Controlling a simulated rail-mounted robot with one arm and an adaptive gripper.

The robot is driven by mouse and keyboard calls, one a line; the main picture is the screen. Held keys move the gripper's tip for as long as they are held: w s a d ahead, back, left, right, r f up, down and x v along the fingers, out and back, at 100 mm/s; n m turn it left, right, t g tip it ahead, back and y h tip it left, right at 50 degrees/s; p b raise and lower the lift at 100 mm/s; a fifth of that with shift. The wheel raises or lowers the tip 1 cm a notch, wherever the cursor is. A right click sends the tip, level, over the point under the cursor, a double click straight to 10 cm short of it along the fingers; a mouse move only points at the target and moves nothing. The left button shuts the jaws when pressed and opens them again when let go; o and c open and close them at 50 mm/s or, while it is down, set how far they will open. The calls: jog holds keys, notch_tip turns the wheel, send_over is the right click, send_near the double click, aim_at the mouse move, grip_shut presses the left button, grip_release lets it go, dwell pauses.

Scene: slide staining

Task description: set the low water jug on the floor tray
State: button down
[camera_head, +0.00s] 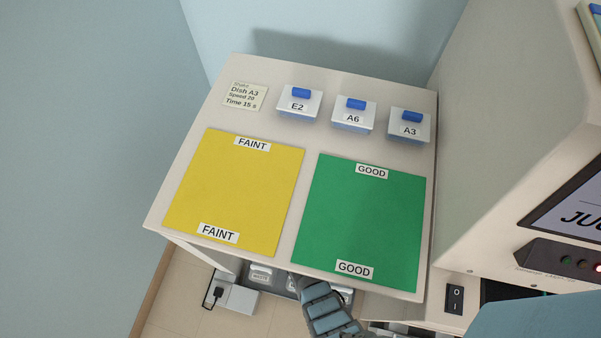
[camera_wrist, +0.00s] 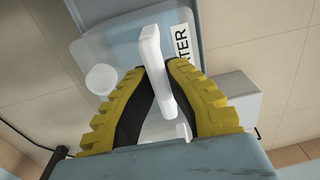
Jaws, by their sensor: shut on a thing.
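The water jug (camera_wrist: 110,50) is pale and see-through, with a white cap (camera_wrist: 101,79), a white handle (camera_wrist: 150,48) and a label of which "TER" shows. My gripper (camera_wrist: 160,72) has yellow ridged fingers and is shut on the handle. A grey-blue tray (camera_wrist: 125,8) on the tiled floor lies behind the jug; I cannot tell whether the jug touches it. In the head view, the grey tray (camera_head: 278,290) shows partly below the bench with white labelled containers in it. My arm reaches down there, and the bench hides my gripper.
The bench top above carries a yellow FAINT mat (camera_head: 235,190), a green GOOD mat (camera_head: 360,220) and three lidded dishes (camera_head: 352,115). A white box (camera_head: 241,299) with a black plug and cable stands beside the tray. A machine (camera_head: 500,150) stands at the right.

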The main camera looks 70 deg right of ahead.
jog(key=c, duration=1.2)
grip_release()
jog(key=shift+c, duration=0.2)
jog(key=shift+r, duration=0.15)
notch_tip(320, 180, up, 12)
jog(key=p, duration=0.4)
jog(key=shift+d, duration=0.15)
